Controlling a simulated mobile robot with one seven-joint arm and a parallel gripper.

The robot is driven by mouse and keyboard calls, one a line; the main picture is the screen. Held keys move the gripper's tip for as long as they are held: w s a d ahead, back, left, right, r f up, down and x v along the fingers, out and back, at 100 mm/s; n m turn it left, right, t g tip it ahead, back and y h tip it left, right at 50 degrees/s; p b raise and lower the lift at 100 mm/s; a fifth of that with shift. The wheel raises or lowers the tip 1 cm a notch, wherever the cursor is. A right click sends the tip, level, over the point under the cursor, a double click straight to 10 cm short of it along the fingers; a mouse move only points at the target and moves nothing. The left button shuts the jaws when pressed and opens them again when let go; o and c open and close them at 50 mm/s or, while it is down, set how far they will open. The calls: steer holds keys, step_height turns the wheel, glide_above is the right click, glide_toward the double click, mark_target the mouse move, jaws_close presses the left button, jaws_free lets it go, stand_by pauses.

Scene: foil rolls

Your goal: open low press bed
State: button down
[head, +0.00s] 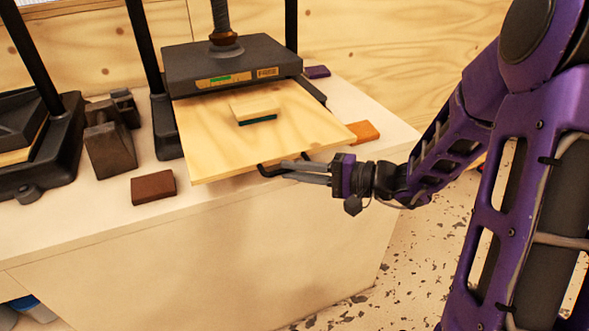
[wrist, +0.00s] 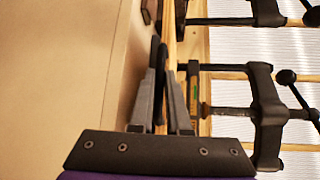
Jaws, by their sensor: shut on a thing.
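The press bed (head: 205,160) is a pale wooden board reaching well out from under the dark press head (head: 228,62), over the bench's front edge. A cream block with a dark green underside (head: 256,108) lies on it. A black bar handle (head: 265,171) shows at the bed's front edge. My gripper (head: 286,172) comes from the right and is shut on the handle; its fingers cover part of it. In the wrist view my gripper (wrist: 166,75) is close to the bed's wooden edge (wrist: 172,48).
A second black press (head: 45,140) stands at the left, with dark metal weights (head: 108,140) beside it. A brown block (head: 153,187) lies near the bench's front edge. An orange block (head: 363,132) and a purple block (head: 316,72) lie right of the press. Speckled floor is clear at lower right.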

steer(key=c, duration=0.9)
jaws_free()
steer(key=p+v, duration=0.1)
steer(key=v, duration=1.6)
steer(key=shift+d+r, duration=0.15)
steer(key=shift+d, duration=0.05)
